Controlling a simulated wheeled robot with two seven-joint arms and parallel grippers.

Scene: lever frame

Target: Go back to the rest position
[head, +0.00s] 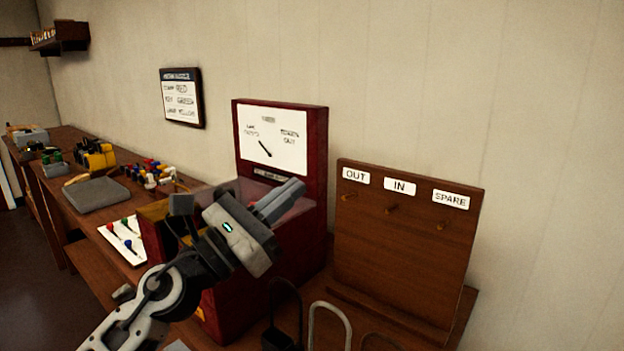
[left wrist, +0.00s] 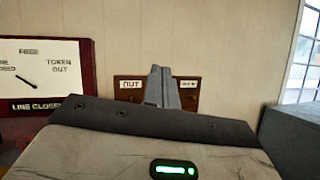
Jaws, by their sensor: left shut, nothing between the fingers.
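My left arm comes in from the lower left in the head view. Its gripper (head: 278,199) is in front of the red lever frame cabinet (head: 317,150), with its fingers together and nothing between them. In the left wrist view the closed fingers (left wrist: 163,88) point toward the wooden peg board (left wrist: 128,84), which stands beyond them. The cabinet's white dial panel (head: 273,138) has a black pointer, and the left wrist view reads LINE CLOSED below it. The arm hides part of the cabinet's front. My right gripper is not in view.
The peg board (head: 408,240) has OUT, IN and SPARE labels over bare pegs. Hoop-shaped handles (head: 330,312) stand at the bottom edge. A white panel with coloured knobs (head: 122,241), a grey slab (head: 96,194) and small coloured parts (head: 153,172) lie on the bench left of the cabinet.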

